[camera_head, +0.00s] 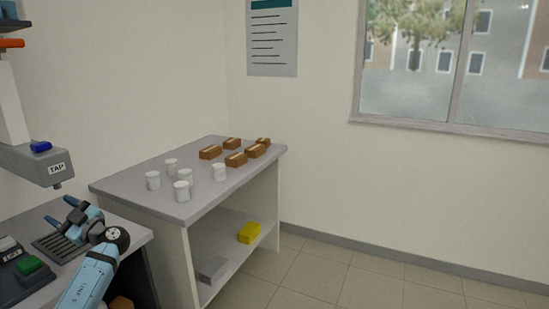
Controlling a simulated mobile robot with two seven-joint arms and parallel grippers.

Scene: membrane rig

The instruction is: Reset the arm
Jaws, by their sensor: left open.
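My left gripper (72,214) is in the lower left, at the end of my light blue arm. It is open, its dark blue fingers are apart, and it appears empty. It is above the grey bench (128,228), over a dark slotted grate (58,247). A grey tap unit (45,165) labelled "TAP", with a blue part (41,147) on top, hangs above and to the left of it. My right gripper is not in view.
A grey-topped table (130,187) holds several white cups (183,191) and several brown blocks (210,152). Its lower shelf holds a yellow block (249,232) and a grey block (212,269). A control box with a green button (30,265) sits lower left. The tiled floor at right is clear.

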